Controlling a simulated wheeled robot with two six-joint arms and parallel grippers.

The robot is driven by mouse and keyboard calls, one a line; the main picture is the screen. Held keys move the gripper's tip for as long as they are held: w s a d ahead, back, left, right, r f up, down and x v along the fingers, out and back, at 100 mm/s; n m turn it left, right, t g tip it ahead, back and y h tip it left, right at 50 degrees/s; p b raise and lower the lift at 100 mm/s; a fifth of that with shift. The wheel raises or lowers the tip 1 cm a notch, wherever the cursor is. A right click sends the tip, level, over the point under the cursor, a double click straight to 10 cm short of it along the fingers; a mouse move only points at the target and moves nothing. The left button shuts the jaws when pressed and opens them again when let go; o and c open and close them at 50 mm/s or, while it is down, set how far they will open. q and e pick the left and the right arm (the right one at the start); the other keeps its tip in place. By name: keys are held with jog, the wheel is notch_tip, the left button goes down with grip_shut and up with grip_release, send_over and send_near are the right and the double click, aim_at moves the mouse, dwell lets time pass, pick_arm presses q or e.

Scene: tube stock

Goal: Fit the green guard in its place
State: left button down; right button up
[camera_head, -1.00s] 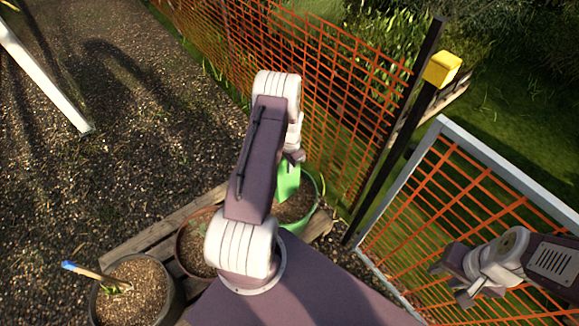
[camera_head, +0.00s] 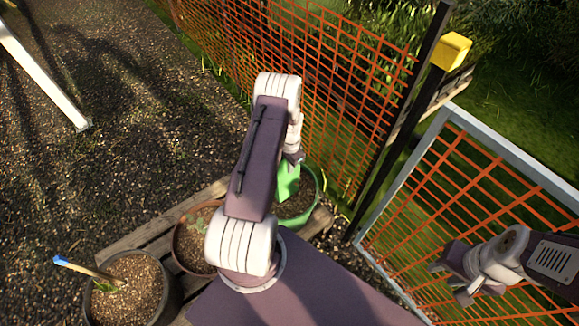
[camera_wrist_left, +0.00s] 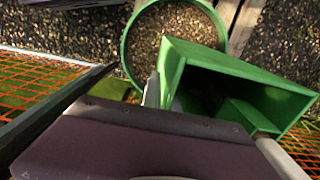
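The green guard (camera_head: 287,184) is a hollow, four-sided green sleeve. It hangs under my left gripper (camera_head: 293,160), by the green pot in the head view. In the left wrist view the guard (camera_wrist_left: 235,72) shows its open end and hollow inside. My left gripper's fingers lie against its sides, so it appears gripped; one finger (camera_wrist_left: 152,90) shows clearly. My right gripper (camera_head: 450,281) is empty, its fingers apart, in front of the framed mesh panel at the right.
The green-rimmed pot (camera_head: 318,186), a brown pot (camera_head: 180,262) with a small plant, and a dark pot (camera_head: 171,300) with a blue-tipped stick (camera_head: 85,267) stand on wooden slats (camera_head: 160,228). Orange mesh (camera_head: 330,80), a yellow-capped post (camera_head: 420,110) and a grey-framed panel (camera_head: 510,155) bound the right.

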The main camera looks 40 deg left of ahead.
pick_arm(q)
jog(key=shift+f, duration=0.4)
jog(key=c, duration=1.6)
grip_release()
jog(key=shift+o, duration=0.2)
notch_tip(320, 180, up, 9)
jog(key=shift+w+r+p, duration=0.1)
jog(key=shift+p, duration=0.25)
